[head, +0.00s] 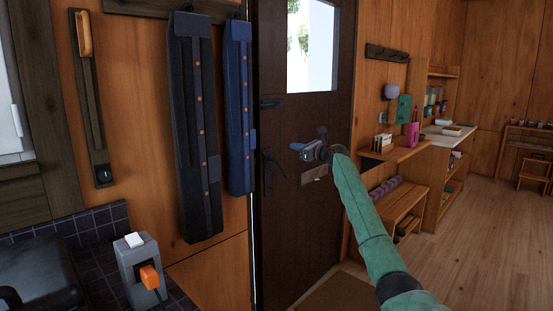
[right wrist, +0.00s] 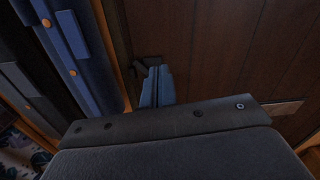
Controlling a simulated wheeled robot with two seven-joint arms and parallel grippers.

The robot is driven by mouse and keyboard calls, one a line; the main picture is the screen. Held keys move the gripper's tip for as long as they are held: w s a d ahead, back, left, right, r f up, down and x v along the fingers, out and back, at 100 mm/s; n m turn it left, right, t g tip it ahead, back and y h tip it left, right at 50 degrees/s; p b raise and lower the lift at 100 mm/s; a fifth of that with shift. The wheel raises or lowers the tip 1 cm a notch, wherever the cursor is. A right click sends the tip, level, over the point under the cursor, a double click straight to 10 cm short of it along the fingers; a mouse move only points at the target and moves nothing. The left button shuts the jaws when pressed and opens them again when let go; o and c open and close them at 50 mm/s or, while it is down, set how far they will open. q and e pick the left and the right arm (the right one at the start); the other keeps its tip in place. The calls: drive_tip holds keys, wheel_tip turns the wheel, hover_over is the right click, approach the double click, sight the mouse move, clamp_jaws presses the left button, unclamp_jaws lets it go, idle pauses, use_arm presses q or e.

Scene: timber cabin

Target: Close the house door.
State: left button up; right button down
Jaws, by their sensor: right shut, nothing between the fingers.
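The house door (head: 300,110) is a dark brown plank door with a window in its upper part, in the middle of the head view. A thin bright strip shows along the lower part of its left edge. A dark door handle (head: 270,170) sits near that edge, with a dark latch above it. My right gripper (head: 308,151) is in front of the door, to the right of the handle in the head view. Its fingers (right wrist: 157,86) are shut and empty in the right wrist view, with the door behind them. Contact with the door cannot be told. My left gripper is not in view.
Long dark and blue coats (head: 238,105) hang left of the door. A grey box with an orange part (head: 148,277) stands on dark tiles at lower left. A bench (head: 395,210) and shelves stand right of the door. The wooden floor (head: 480,240) at right is clear.

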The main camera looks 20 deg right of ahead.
drive_tip(key=d+m+b, duration=0.1)
drive_tip(key=d+b, duration=0.1)
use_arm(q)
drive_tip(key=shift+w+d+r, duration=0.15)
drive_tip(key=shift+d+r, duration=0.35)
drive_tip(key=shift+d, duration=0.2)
use_arm(e)
approach(271, 141)
drive_tip(key=shift+g+y, duration=0.3)
drive_tip(key=x, duration=0.6)
drive_tip(key=shift+w+d, duration=0.1)
drive_tip(key=shift+w, duration=0.4)
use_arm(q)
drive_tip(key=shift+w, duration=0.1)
